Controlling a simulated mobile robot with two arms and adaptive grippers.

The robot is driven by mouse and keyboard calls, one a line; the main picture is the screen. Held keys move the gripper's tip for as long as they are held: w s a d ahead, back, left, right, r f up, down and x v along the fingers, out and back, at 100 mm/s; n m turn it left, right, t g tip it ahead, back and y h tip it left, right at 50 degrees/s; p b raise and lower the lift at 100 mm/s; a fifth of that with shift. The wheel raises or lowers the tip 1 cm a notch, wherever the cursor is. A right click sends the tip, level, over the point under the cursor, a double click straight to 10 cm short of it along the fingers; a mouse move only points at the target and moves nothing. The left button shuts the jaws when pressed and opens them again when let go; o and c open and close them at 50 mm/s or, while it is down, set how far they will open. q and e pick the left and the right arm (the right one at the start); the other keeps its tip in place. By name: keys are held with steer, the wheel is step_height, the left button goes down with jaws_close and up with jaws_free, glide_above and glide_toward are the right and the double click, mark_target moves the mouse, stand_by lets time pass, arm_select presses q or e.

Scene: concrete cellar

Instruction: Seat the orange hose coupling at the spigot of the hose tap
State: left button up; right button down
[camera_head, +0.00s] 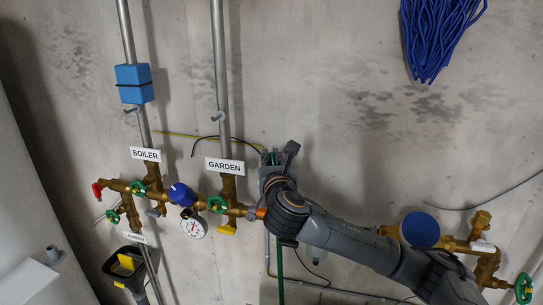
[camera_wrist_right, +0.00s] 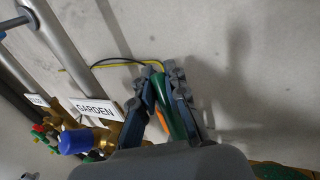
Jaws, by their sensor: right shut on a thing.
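The orange hose coupling (camera_head: 261,212) shows as a small orange piece beside my right gripper (camera_head: 277,166), close to the right end of the brass pipework below the GARDEN sign. In the right wrist view, my right gripper (camera_wrist_right: 162,75) is shut on it; an orange strip of the coupling (camera_wrist_right: 163,124) and a green length of hose (camera_wrist_right: 172,118) show between the fingers. The brass hose tap (camera_head: 238,209) lies just left of the coupling. My gripper hides part of the coupling, and I cannot tell whether it touches the spigot. My left gripper is in neither view.
A pressure gauge (camera_head: 194,228), blue cap (camera_head: 181,194) and green handwheel (camera_head: 217,203) crowd the left side. The GARDEN sign (camera_head: 225,165) is just above. Another brass assembly with a blue disc (camera_head: 421,230) stands right. Blue cords (camera_head: 438,35) hang above; the wall between is clear.

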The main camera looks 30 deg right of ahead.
stand_by(0.7)
steer(key=shift+p, duration=0.35)
stand_by(0.4)
steer(key=shift+p, duration=0.4)
steer(key=shift+f+b, duration=0.5)
steer(key=shift+f, duration=1)
steer(key=c, duration=1.3)
jaws_free()
steer(key=v, duration=1.2)
steer(key=shift+f, duration=0.1)
